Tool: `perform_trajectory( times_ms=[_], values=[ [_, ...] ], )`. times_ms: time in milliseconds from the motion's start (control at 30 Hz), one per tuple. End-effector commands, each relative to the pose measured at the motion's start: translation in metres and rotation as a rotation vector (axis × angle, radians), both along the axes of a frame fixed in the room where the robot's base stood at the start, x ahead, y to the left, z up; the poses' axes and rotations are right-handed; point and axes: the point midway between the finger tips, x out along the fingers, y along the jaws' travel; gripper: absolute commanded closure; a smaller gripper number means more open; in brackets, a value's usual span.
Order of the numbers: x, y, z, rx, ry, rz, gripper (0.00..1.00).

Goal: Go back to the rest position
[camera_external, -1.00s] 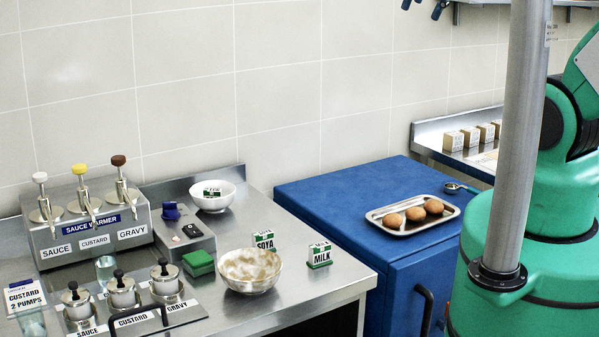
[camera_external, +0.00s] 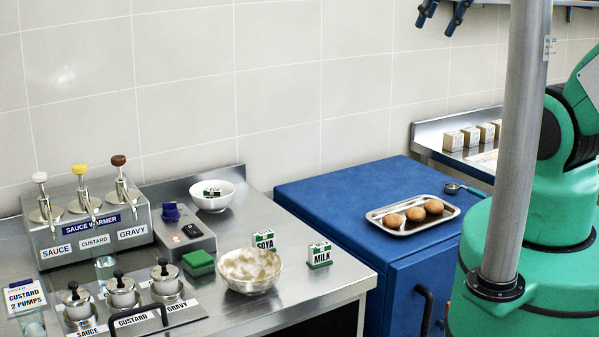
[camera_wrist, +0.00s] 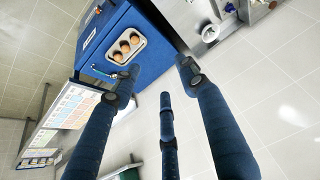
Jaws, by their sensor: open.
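My gripper (camera_external: 436,25) shows only by its dark blue fingertips at the top edge of the external view, in the air in front of the tiled wall, above the blue cabinet's level. In the wrist view my gripper (camera_wrist: 158,78) has its three fingers spread apart with nothing between them. The rest of the hand is out of the external view. The wrist camera looks past the fingers at the blue cabinet (camera_wrist: 105,25) and the tray of brown round items (camera_wrist: 143,38).
The blue cabinet (camera_external: 320,188) bears the metal tray (camera_external: 452,213) and a spoon-like tool (camera_external: 462,188). Small boxes (camera_external: 470,138) stand behind.

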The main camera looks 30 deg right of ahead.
Motion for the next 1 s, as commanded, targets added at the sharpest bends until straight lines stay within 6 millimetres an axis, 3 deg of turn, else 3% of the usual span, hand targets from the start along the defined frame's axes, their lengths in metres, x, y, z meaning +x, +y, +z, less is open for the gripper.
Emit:
perform_trajectory(
  times_ms=[33, 600, 800, 1000],
  values=[
    [0.000, 0.000, -0.013, 0.000, 0.000, 0.000, 0.57],
    [0.000, 0.000, -0.113, 0.000, 0.000, 0.000, 0.57],
    [0.000, 0.000, -0.130, 0.000, 0.000, 0.000, 0.57],
    [0.000, 0.000, -0.132, 0.000, 0.000, 0.000, 0.57]
  ],
)
